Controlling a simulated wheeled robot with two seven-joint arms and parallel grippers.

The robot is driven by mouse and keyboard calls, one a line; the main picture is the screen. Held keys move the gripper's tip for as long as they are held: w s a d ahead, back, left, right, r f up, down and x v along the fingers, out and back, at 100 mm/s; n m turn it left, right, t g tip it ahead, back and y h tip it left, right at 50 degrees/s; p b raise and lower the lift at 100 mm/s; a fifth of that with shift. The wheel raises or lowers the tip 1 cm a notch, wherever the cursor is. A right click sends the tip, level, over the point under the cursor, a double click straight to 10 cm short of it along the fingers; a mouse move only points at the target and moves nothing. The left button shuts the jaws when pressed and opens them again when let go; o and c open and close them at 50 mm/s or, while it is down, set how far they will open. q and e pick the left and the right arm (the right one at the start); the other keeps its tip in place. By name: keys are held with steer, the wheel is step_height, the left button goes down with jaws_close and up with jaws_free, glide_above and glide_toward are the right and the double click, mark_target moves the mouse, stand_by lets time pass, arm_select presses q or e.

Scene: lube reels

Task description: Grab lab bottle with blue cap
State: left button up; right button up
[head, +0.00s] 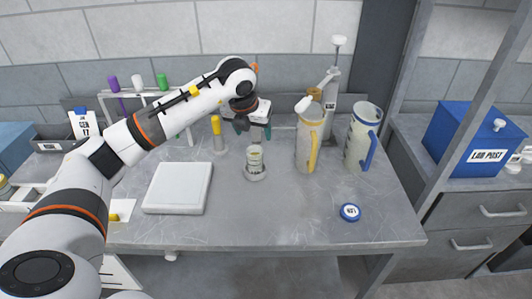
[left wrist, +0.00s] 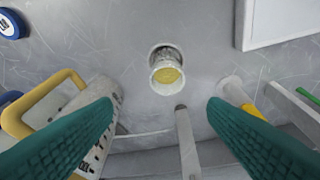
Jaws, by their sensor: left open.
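No bottle with a blue cap can be made out for sure. A small round blue item with a white label (head: 350,212) lies at the table's front right; it shows partly at the upper left of the left wrist view (left wrist: 10,24). My left gripper (head: 254,127) is open and empty, above and behind a small jar with yellowish contents (head: 255,160). In the left wrist view the jar (left wrist: 167,76) appears beyond the teal fingers, apart from them. My right gripper is not in view.
A white flat plate (head: 177,188) lies left of the jar. A yellow-topped tool (head: 217,135) stands behind it. A yellow-handled jug (head: 308,142) and a blue-handled jug (head: 360,138) stand right. A blue box (head: 470,139) is on the right counter. The front middle is clear.

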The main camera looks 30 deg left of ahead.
arm_select(q)
steer(key=p, duration=0.2)
glide_toward(255, 152)
steer(key=shift+s+d+f, duration=0.15)
steer(key=shift+d+f, duration=0.2)
steer(key=shift+f, duration=0.45)
steer(key=p+x, duration=0.2)
steer(key=x, duration=0.1)
steer(key=shift+f, duration=0.35)
steer(key=shift+x, duration=1.05)
steer(key=shift+f, duration=0.2)
steer(key=shift+c, duration=1)
steer(key=c, duration=0.9)
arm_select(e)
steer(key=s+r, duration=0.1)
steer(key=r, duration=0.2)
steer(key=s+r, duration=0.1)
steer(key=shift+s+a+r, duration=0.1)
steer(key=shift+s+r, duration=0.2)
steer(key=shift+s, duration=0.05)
